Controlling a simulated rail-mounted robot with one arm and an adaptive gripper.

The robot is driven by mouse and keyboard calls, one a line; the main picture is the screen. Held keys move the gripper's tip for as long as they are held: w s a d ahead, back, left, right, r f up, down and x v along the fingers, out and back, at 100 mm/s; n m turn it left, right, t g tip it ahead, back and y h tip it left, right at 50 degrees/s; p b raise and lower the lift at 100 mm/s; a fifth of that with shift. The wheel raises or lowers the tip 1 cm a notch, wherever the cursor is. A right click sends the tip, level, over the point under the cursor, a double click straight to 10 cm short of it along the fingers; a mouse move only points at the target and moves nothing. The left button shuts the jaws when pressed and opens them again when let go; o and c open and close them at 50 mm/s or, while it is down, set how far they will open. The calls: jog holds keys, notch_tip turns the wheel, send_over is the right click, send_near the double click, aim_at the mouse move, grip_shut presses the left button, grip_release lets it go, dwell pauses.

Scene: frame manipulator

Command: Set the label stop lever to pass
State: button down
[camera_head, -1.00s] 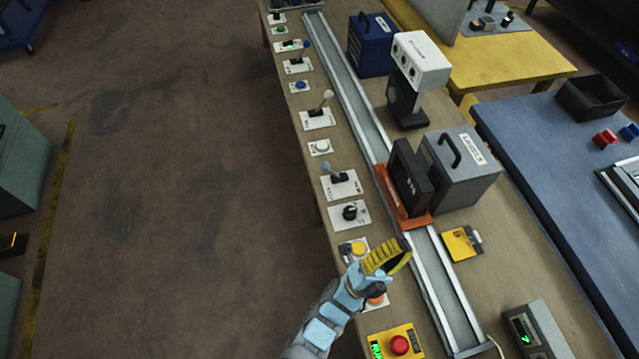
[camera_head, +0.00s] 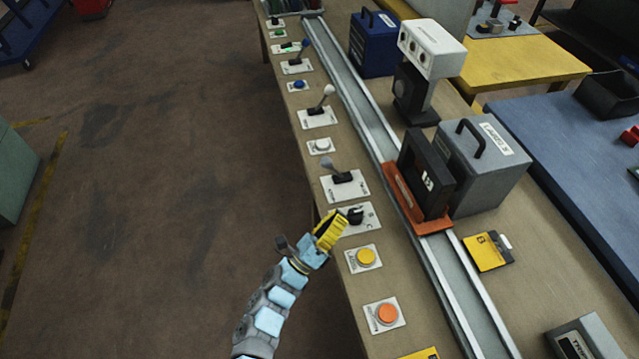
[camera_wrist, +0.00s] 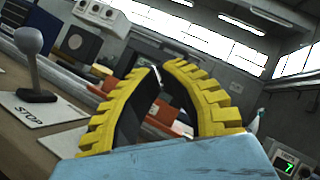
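The lever with a grey ball knob (camera_head: 327,163) stands on a white plate (camera_head: 347,188) left of the conveyor, beside the orange carriage. Its knob leans up and left in the head view. In the wrist view the lever (camera_wrist: 31,70) is at the left, and its plate reads STOP (camera_wrist: 43,112); any other lettering cannot be read. My gripper (camera_head: 334,223) has yellow ribbed fingers. It is just below that plate, over the left edge of the black rotary knob's plate, apart from the lever. Its fingertips (camera_wrist: 165,69) almost meet, with nothing held.
The black rotary knob (camera_head: 355,215), a yellow button (camera_head: 366,257) and an orange button (camera_head: 388,314) line the table edge nearby. Another lever with a white knob (camera_head: 328,90) stands farther up. The orange carriage (camera_head: 430,226) is on the conveyor. Space left of the table is clear.

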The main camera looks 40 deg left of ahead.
aim_at(333, 168)
jog(key=s+a+f+m+g+y+b, duration=0.1)
jog(key=a+f+y+b, duration=0.1)
jog(key=a+f, duration=0.3)
jog(key=s+a+f+m+y+b, duration=0.1)
jog(key=a+f+m+y+b, duration=0.1)
jog(key=a, duration=0.7)
notch_tip(333, 168, down, 3)
jog(key=y+b, duration=0.1)
jog(key=b, duration=0.2)
jog(key=shift+s+r+g+b, duration=0.15)
jog(key=shift+g+b, duration=0.15)
jog(key=shift+g, duration=0.1)
jog(key=b+x, duration=0.2)
jog(key=x, duration=1.2)
jog(key=shift+a+b, duration=0.1)
jog(key=shift+b, duration=0.25)
